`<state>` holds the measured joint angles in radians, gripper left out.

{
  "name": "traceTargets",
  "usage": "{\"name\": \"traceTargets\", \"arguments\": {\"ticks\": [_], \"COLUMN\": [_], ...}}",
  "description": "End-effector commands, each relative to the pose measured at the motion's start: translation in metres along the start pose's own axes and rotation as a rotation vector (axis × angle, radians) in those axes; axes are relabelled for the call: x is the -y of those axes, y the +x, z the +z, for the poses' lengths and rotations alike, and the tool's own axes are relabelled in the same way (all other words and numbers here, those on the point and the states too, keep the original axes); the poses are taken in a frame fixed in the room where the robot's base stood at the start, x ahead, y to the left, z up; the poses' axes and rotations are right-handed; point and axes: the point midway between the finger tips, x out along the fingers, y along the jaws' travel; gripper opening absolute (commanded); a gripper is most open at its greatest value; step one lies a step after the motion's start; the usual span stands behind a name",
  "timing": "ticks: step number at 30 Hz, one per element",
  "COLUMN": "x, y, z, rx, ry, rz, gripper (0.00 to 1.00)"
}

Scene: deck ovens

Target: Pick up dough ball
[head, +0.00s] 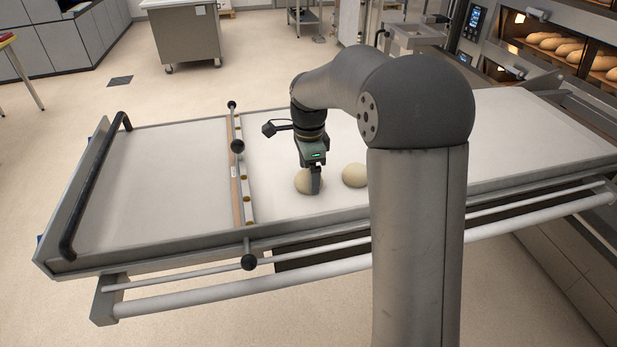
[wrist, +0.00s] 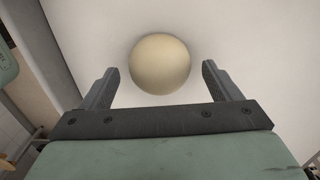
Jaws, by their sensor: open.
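Two pale dough balls lie on the white loader belt. The left dough ball (head: 303,181) is partly hidden behind my gripper (head: 316,187) in the head view. The right dough ball (head: 355,175) lies a little to its right, close to my arm column. In the wrist view one dough ball (wrist: 160,64) shows between and just ahead of the two fingertips. My gripper (wrist: 160,78) is open there, its fingers apart with a gap on each side of the ball. Whether the fingers touch the belt cannot be told.
The white belt (head: 160,170) has a raised metal frame and a dark handle bar (head: 90,190) at its left end. A crossbar (head: 240,175) with black knobs spans it left of my gripper. Ovens with bread loaves (head: 560,46) stand at upper right.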

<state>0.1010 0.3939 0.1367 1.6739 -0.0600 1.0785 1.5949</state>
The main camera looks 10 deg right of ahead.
Motion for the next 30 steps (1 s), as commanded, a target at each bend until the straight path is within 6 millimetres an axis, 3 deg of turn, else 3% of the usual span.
{"name": "traceTargets", "arguments": {"ticks": [4,11,17,30], "x": [0.0,0.0,0.0,0.0], "y": [0.014,0.016,0.016,0.013], "z": [0.001,0.001,0.001,0.001], "rx": [0.001,0.0,0.0,0.0], "ry": [-0.001,-0.001,-0.001,-0.001], "rz": [0.001,-0.001,-0.001,-0.002], "gripper": [0.84,0.84,0.36,0.36]}}
